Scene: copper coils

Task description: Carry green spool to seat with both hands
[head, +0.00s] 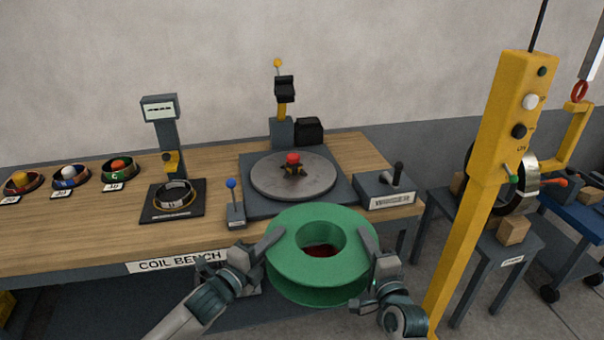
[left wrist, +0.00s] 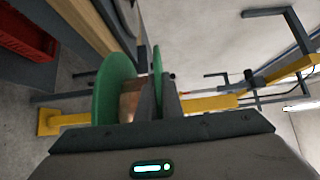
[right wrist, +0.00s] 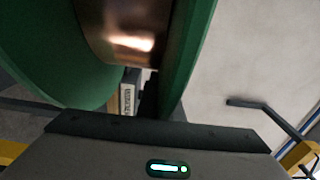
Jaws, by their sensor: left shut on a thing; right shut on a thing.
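The green spool (head: 290,240) is held up in front of the bench, lying flat with its center hole facing up; dark red shows through the hole. My left gripper (head: 268,245) is shut on its left side and my right gripper (head: 372,245) is shut on its right side. In the left wrist view the spool's green flanges (left wrist: 113,85) and copper winding (left wrist: 131,100) show at the fingers. In the right wrist view the spool (right wrist: 195,50) fills the upper left. A round grey turntable (head: 265,180) with a red-topped center piece (head: 293,164) sits on the bench behind the spool; I cannot tell whether this is the seat.
The wooden bench (head: 60,230) holds a gauge stand (head: 165,135), a blue-knobbed lever (head: 233,200), a winder control box (head: 385,190) and small coils at the left. A yellow post (head: 480,180) rises close on the right, before a side table (head: 500,240).

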